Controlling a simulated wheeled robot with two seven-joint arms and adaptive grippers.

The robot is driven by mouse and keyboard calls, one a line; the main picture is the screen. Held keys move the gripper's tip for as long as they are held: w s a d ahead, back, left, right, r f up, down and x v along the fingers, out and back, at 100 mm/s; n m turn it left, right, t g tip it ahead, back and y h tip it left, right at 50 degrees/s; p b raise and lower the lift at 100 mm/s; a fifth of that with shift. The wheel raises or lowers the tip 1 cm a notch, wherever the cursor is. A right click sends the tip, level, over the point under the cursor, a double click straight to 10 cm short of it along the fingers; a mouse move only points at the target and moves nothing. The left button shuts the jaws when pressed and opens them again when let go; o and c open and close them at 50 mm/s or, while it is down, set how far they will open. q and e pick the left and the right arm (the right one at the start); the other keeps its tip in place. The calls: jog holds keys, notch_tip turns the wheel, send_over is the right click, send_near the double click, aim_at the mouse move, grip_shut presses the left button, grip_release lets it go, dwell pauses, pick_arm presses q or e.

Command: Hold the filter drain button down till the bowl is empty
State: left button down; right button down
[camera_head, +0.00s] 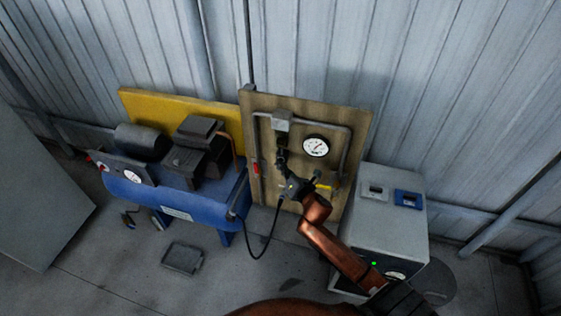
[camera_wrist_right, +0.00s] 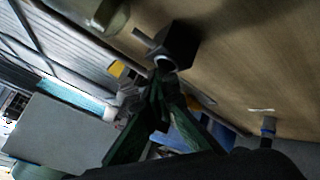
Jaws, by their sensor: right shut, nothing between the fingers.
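The filter unit (camera_head: 282,121) is a grey block on the pipework of a wooden board, with a dark part below it. My right gripper (camera_head: 281,161) is shut and empty, its fingers pointing up at the underside of that dark part. In the right wrist view the closed fingers (camera_wrist_right: 158,78) end close to a dark block with a pale round end (camera_wrist_right: 178,48); I cannot tell whether they touch it. The drain button and any liquid in the bowl cannot be made out. My left gripper is not in view.
A wooden board (camera_head: 262,200) carries a round gauge (camera_head: 316,147), a red handle (camera_head: 256,168) and a yellow handle (camera_head: 323,186). A blue compressor tank (camera_head: 185,206) stands left, a grey cabinet (camera_head: 388,225) right. A black hose (camera_head: 262,256) hangs between tank and board.

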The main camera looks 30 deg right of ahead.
jog(key=shift+s+a, duration=0.1)
dwell(0.4)
jog(key=shift+s+a+p, duration=0.3)
jog(key=shift+s+a, duration=0.15)
jog(key=shift+a, duration=0.1)
jog(key=shift+s+a, duration=0.1)
jog(key=s+a+p, duration=0.1)
jog(key=s+a, duration=0.2)
jog(key=shift+a, duration=0.3)
dwell(0.5)
